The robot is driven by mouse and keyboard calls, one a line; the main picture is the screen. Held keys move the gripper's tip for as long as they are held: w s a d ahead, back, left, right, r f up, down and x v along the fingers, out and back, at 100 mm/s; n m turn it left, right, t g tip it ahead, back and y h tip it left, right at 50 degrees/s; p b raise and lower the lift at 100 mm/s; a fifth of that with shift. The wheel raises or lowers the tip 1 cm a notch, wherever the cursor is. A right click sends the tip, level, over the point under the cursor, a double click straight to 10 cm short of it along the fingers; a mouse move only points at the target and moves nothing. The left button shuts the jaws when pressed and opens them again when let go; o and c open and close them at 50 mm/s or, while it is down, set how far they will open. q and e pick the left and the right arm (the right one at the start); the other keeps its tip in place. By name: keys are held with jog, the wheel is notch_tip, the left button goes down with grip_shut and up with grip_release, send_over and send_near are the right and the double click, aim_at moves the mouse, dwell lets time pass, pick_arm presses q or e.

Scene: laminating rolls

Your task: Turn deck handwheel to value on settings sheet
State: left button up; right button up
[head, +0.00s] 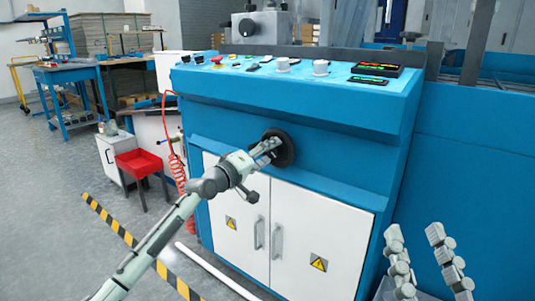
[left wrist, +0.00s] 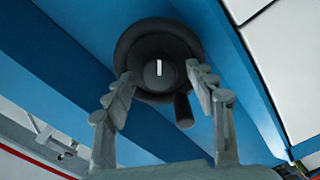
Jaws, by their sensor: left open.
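The deck handwheel (head: 286,152) is a black round wheel on the blue front of the machine, above the white cabinet doors. In the left wrist view the handwheel (left wrist: 160,45) shows a white mark on its hub and a peg-like handle (left wrist: 184,111) at its lower right. My left gripper (head: 268,147) is at the wheel. In the left wrist view its open fingers (left wrist: 162,82) stand on either side of the hub, overlapping the rim in the picture; contact cannot be told. My right gripper (head: 420,240) is open and empty at the lower right. No settings sheet can be made out.
The machine's top panel carries a red button (head: 217,60), pale knobs (head: 320,67) and a lit display (head: 377,69). White cabinet doors (head: 318,234) with handles are below the wheel.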

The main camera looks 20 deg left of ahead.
pick_arm(q)
jog(key=shift+s, duration=0.15)
jog(key=v, duration=1.1)
jog(key=shift+s+a, duration=0.15)
jog(key=shift+s, duration=0.2)
